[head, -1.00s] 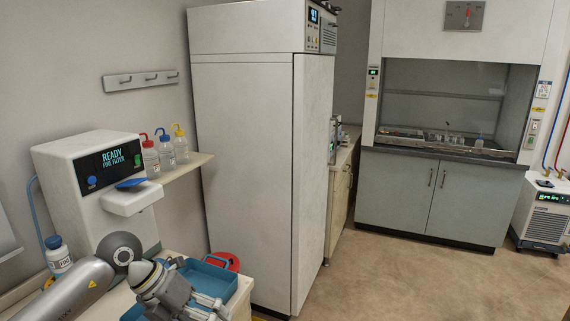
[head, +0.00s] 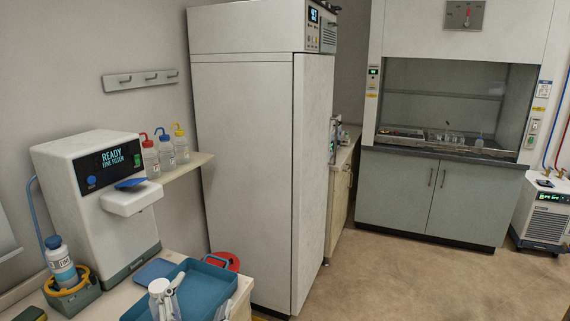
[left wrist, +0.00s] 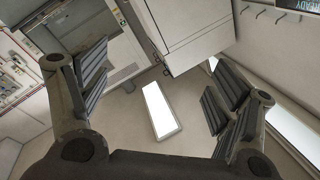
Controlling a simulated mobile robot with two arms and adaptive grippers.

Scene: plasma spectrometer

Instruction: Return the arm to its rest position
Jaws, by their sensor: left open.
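My left gripper (head: 193,306) shows only by its pale fingertips at the bottom edge of the head view, in front of the blue tray. In the left wrist view its two fingers (left wrist: 155,85) stand wide apart with nothing between them. That view looks upward past the fingers to the ceiling and a bright lamp panel (left wrist: 160,110). The rest of my left arm is outside the head view. My right gripper is in neither view.
The blue tray (head: 206,267) lies on the bench beside the white water dispenser (head: 108,226). A tall white cabinet (head: 243,180) stands just beyond the bench. The floor at the right (head: 410,285) is clear.

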